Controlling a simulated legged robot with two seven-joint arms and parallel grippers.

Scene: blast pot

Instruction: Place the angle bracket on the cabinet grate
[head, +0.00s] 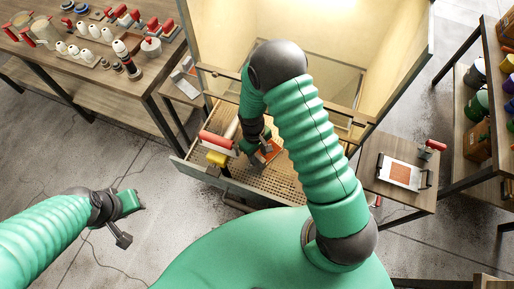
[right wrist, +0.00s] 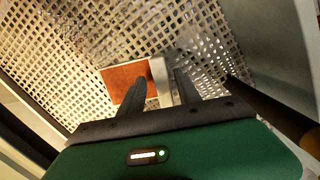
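The angle bracket (right wrist: 124,80) has a rust-orange flange and a pale grey flange. In the right wrist view it appears to rest on the perforated cabinet grate (right wrist: 75,75). My right gripper (right wrist: 162,85) has its fingers apart, one on each side of the grey flange, with gaps showing. In the head view the orange flange (head: 269,151) shows beside my right gripper (head: 254,150), low over the grate (head: 265,184) inside the cabinet. My right arm hides part of the cabinet. My left gripper (head: 124,220) is away from the cabinet, above the floor; its fingers are unclear.
Red and yellow cylindrical items (head: 217,147) lie at the cabinet's left front. A table (head: 150,75) with bottles and tools stands at left. A storage rack (head: 480,160) stands far right.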

